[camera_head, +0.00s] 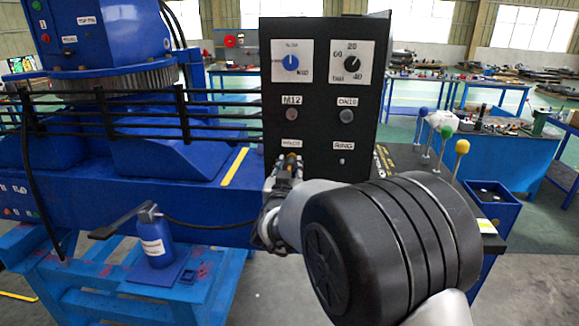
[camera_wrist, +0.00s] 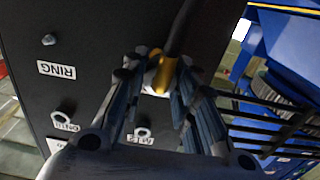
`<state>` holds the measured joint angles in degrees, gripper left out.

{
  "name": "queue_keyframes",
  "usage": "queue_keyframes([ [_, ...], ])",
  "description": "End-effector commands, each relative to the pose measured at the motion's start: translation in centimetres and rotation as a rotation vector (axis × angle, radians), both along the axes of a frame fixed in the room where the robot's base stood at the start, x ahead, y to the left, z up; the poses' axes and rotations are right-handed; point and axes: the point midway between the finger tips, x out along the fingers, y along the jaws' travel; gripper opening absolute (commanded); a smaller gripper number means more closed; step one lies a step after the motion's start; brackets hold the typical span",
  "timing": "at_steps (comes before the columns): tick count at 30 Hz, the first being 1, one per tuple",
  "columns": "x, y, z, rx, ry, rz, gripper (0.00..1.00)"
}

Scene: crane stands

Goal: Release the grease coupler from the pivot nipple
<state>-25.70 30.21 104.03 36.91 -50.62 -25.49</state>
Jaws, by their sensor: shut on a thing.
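The grease coupler (camera_wrist: 163,75) is a brass-coloured fitting on a black hose. It sits between my fingertips at the black panel. My gripper (camera_wrist: 158,72) is shut on it; in the head view my gripper (camera_head: 287,168) is at the panel's lower left, just below a small, hard-to-read label (camera_head: 290,143). The pivot nipple is hidden behind the coupler and fingers, so I cannot tell whether the coupler is still seated on it. The ring nipple (camera_head: 341,160) is bare under its RING label, and also shows in the wrist view (camera_wrist: 48,40).
The black panel (camera_head: 325,95) carries two dials and round fittings labelled M12 and ON10. A blue grease pump (camera_head: 154,244) with a black lever stands on the blue stand at left. A hose runs from it toward my gripper. Lever knobs (camera_head: 462,147) rise at right.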

Motion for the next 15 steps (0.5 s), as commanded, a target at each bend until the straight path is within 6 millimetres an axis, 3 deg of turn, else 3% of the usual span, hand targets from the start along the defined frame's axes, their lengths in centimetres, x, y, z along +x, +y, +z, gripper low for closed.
queue_keyframes([
  [5,-0.01,0.00,0.01,0.000,0.000,0.000,0.00],
  [15,-0.16,0.02,0.09,0.000,-0.002,0.000,0.00],
])
